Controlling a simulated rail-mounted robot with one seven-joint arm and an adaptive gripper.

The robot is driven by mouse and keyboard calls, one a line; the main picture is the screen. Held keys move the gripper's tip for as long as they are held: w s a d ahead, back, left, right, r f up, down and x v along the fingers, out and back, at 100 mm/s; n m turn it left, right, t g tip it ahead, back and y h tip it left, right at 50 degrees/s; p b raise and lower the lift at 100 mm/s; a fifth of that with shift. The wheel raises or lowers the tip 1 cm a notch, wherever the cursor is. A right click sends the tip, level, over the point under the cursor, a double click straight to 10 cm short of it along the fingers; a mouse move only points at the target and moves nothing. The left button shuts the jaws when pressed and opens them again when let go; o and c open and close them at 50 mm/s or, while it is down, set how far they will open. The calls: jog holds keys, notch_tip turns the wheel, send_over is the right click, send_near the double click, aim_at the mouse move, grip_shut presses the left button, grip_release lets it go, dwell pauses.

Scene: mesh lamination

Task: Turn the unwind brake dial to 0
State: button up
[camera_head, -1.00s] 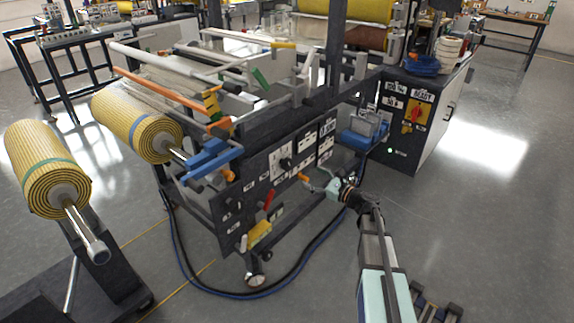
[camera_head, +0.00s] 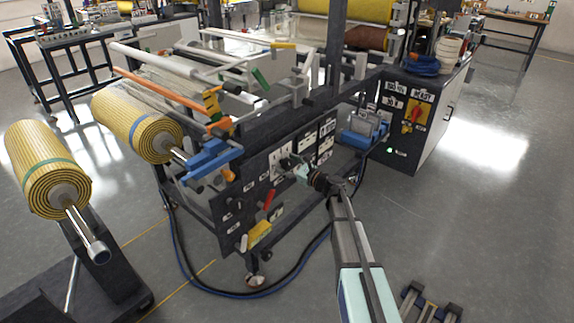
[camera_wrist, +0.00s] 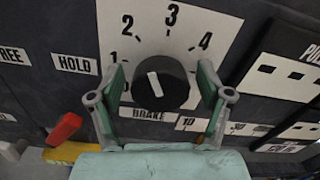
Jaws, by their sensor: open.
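The unwind brake dial (camera_wrist: 162,82) is a black round knob with a white bar on its face, on a white scale plate (camera_wrist: 172,40) above a BRAKE label (camera_wrist: 148,114). The scale shows 1 to 4, with a 0 at lower left partly hidden behind a finger. The white bar stands nearly upright, leaning slightly left at its top. My gripper (camera_wrist: 161,92) is open, with one finger on each side of the dial. Contact with the knob cannot be told. In the head view my gripper (camera_head: 297,170) is at the dark panel, largely hiding the dial.
A red lever (camera_wrist: 64,129) and a yellow part (camera_wrist: 72,153) are at lower left of the dial. HOLD (camera_wrist: 75,64) and FREE labels are on the panel's left. A blue clamp (camera_head: 212,158) and a striped yellow roll (camera_head: 138,125) stand left; open floor lies right.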

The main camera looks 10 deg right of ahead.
jog(key=c, duration=1.2)
jog(key=shift+f+b, duration=0.1)
jog(key=shift+b, duration=0.4)
